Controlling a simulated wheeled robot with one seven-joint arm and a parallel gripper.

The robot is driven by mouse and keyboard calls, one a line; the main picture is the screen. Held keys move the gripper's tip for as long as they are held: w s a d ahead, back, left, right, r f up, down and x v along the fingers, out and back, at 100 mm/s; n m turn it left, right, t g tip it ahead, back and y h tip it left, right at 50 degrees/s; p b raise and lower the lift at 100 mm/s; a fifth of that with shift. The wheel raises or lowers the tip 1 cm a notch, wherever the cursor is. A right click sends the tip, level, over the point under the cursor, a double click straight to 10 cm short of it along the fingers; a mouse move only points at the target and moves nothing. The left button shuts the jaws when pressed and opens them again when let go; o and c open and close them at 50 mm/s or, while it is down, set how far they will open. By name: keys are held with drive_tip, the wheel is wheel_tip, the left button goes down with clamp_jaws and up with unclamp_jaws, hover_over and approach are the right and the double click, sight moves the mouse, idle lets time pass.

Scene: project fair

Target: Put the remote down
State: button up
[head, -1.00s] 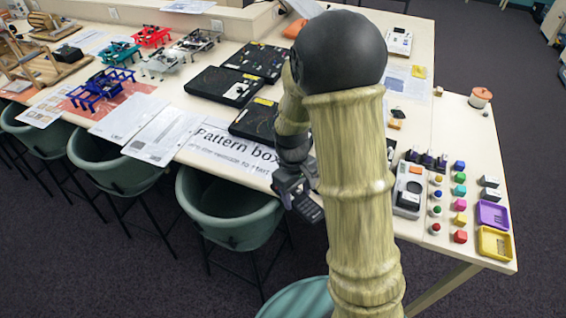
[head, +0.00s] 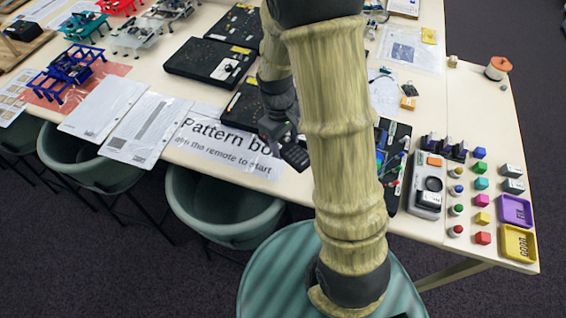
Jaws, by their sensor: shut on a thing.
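My gripper (head: 278,138) is shut on a dark remote (head: 295,155) near the front edge of the table (head: 190,165). The remote tilts down from the jaws and shows small buttons on its face. It appears over the right end of the white "Pattern box" sign (head: 225,150), whose last letters are hidden. Whether the remote touches the table cannot be told. My arm hides part of the table behind and right of the gripper.
Black pattern boxes (head: 210,60) lie behind the sign. White papers (head: 128,130) are at its left. Colored blocks (head: 482,200), a purple tray (head: 515,210) and a yellow tray (head: 518,243) fill the right end. Green chairs (head: 220,205) stand along the front edge.

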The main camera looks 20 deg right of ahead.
sight(286, 172)
drive_tip(key=shift+s+f, duration=0.35)
drive_tip(key=shift+f, duration=0.1)
wheel_tip(286, 172, down, 4)
drive_tip(key=shift+a+p, duration=0.1)
drive_tip(key=shift+p, duration=0.3)
drive_tip(key=shift+w+f, duration=0.15)
drive_tip(key=shift+f, duration=0.3)
drive_tip(key=shift+f+p, duration=0.4)
drive_tip(key=shift+f, duration=1.75)
drive_tip(key=shift+r, duration=0.1)
